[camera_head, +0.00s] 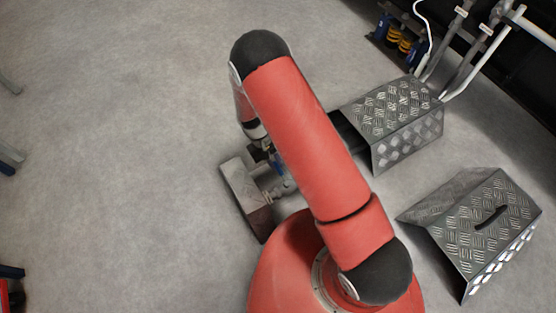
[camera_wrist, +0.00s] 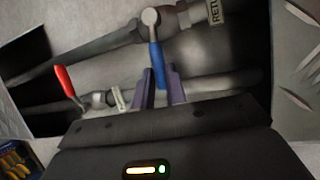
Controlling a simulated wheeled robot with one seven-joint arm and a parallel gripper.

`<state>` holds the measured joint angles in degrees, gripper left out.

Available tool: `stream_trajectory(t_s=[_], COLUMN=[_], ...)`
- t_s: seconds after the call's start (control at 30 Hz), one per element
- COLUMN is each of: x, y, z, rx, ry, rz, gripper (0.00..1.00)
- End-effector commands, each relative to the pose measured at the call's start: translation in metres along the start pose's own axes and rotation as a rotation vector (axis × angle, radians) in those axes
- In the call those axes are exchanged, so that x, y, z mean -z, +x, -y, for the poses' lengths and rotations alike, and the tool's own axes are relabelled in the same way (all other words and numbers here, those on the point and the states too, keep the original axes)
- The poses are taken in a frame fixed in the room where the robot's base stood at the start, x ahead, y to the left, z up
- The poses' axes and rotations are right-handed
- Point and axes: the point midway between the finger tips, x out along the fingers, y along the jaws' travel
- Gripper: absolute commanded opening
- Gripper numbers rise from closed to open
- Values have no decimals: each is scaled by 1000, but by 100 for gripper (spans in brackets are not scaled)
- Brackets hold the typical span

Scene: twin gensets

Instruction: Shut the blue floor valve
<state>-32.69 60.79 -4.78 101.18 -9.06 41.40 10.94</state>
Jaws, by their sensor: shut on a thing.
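In the wrist view, the blue valve's lever (camera_wrist: 155,56) runs from a round pale pivot (camera_wrist: 150,16) on the upper pipe down toward my gripper (camera_wrist: 160,76). The lever stands across the line of that pipe. My two fingers are on either side of the lever's free end and are shut on it. In the head view, my gripper (camera_head: 262,152) is low over the floor pipes, partly hidden by my own red arm. A bit of blue shows beside it, too small to make out.
A red lever (camera_wrist: 66,82) sits on the lower pipe (camera_wrist: 205,84), left of the blue one. A label (camera_wrist: 216,10) is on the upper pipe. Tread-plate covers stand at right, one behind (camera_head: 395,108) and one in front (camera_head: 485,225).

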Motion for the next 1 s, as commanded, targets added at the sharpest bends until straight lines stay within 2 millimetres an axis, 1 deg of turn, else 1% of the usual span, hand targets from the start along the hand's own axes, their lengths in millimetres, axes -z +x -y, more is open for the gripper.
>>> stream_trajectory(t_s=[0.2,0.63,0.67,0.8,1.0], x=[0,0,0,0,0], y=[-2,-2,-2,-1,-1], z=[4,4,4,4,4], rx=[-14,-16,-16,-16,-16], ry=[-37,-44,-44,-43,-42], rz=[-12,-12,-12,-11,-10], gripper=[0,0,18,36,36])
